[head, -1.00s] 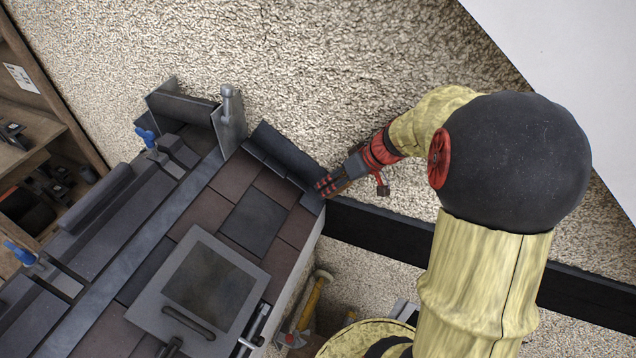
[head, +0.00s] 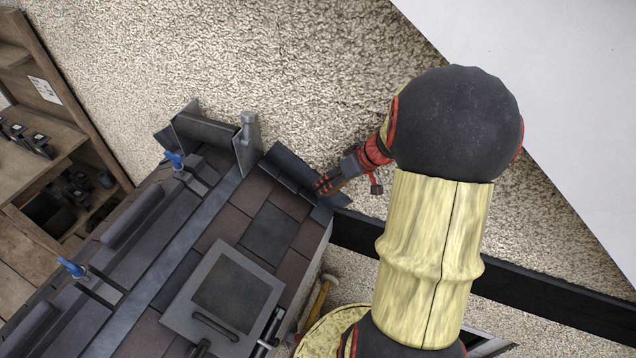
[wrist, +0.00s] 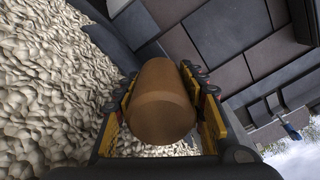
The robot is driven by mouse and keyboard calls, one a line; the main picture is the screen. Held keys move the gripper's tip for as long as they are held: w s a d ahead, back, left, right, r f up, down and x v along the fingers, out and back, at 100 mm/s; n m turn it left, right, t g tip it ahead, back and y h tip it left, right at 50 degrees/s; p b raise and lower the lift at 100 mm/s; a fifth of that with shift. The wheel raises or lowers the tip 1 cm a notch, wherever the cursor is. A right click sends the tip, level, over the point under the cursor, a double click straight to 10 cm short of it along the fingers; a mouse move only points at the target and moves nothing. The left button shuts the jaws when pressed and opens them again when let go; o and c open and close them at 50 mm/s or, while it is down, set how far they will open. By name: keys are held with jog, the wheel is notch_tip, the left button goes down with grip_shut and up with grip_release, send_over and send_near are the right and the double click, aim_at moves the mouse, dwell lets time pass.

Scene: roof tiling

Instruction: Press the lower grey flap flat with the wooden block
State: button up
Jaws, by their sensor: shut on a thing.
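My gripper (head: 324,186) is at the right, wall-side end of the lower grey flap (head: 290,166). The flap is a dark strip along the roof edge beside the rough wall, and it stands tilted up from the tiles. In the wrist view my gripper (wrist: 162,100) is shut on the wooden block (wrist: 160,108), a brown rounded piece between the yellow-lined fingers. A grey surface, seemingly the flap (wrist: 128,28), lies beyond the block. Whether the block touches it I cannot tell.
An upright metal plate (head: 246,146) stands just up the roof from the flap. A framed skylight (head: 224,298) sits lower on the brown and grey tiles (head: 266,234). Blue-handled clamps (head: 72,268) are at left. A dark beam (head: 480,278) runs right from the roof corner. Shelves (head: 45,130) stand at far left.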

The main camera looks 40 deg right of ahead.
aim_at(309, 197)
jog(key=shift+w+r, duration=0.1)
jog(key=shift+r, duration=0.05)
jog(key=shift+b+x, duration=0.55)
jog(key=shift+x, duration=2.7)
jog(key=shift+b+x, duration=2.7)
jog(key=shift+b, duration=0.05)
jog(key=shift+r, duration=0.1)
jog(key=shift+p+v, duration=1.25)
jog(key=shift+v, duration=2.75)
